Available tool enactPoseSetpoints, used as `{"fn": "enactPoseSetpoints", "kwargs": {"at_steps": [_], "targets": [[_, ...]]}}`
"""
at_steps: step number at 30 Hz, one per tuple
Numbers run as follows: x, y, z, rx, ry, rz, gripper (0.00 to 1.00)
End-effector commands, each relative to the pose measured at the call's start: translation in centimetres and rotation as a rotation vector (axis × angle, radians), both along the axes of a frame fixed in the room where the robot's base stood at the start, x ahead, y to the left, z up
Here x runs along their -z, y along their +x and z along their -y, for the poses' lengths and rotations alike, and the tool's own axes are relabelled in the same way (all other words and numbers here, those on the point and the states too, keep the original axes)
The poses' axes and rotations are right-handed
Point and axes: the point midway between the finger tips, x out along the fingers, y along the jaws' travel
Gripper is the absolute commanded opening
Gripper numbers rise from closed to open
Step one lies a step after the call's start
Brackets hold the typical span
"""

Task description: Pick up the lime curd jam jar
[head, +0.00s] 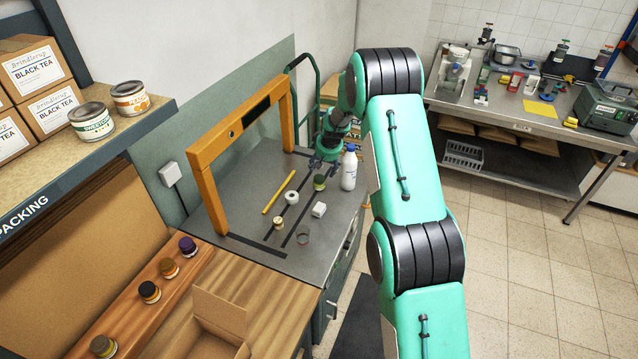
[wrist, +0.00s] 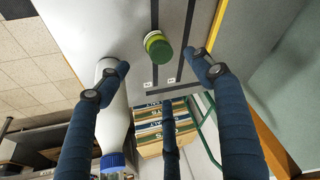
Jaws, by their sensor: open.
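A small jar with a green lid (head: 319,182) stands on the grey bench; its label cannot be read, but its green colour fits lime curd. In the wrist view the green-lidded jar (wrist: 160,47) shows ahead, between and beyond the fingertips. My gripper (head: 323,161) is open and empty, just behind the jar and apart from it. Its blue-padded fingers are spread wide in the wrist view (wrist: 158,76). A white bottle with a blue cap (head: 349,170) stands right of the jar; in the wrist view the bottle (wrist: 113,125) is close by the left finger.
An orange frame (head: 205,190) spans the bench. Several jars stand on a wooden rack (head: 125,322), beside an open carton (head: 218,312).

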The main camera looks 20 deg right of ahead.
Motion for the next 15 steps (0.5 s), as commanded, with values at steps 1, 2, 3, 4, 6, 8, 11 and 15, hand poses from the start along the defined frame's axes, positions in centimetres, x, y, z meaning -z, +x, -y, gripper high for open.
{"fn": "enactPoseSetpoints", "kwargs": {"at_steps": [1, 2, 3, 4, 6, 8, 11, 15], "targets": [[0.0, 0.0, 0.0, 0.0, 0.0, 0.0, 0.66], [0.0, 0.0, 0.0, 0.0, 0.0, 0.0, 0.66], [0.0, 0.0, 0.0, 0.0, 0.0, 0.0, 0.66], [0.0, 0.0, 0.0, 0.0, 0.0, 0.0, 0.66], [0.0, 0.0, 0.0, 0.0, 0.0, 0.0, 0.66], [0.0, 0.0, 0.0, 0.0, 0.0, 0.0, 0.66], [0.3, 0.1, 0.0, 0.0, 0.0, 0.0, 0.66], [1.1, 0.5, 0.0, 0.0, 0.0, 0.0, 0.66]]}}
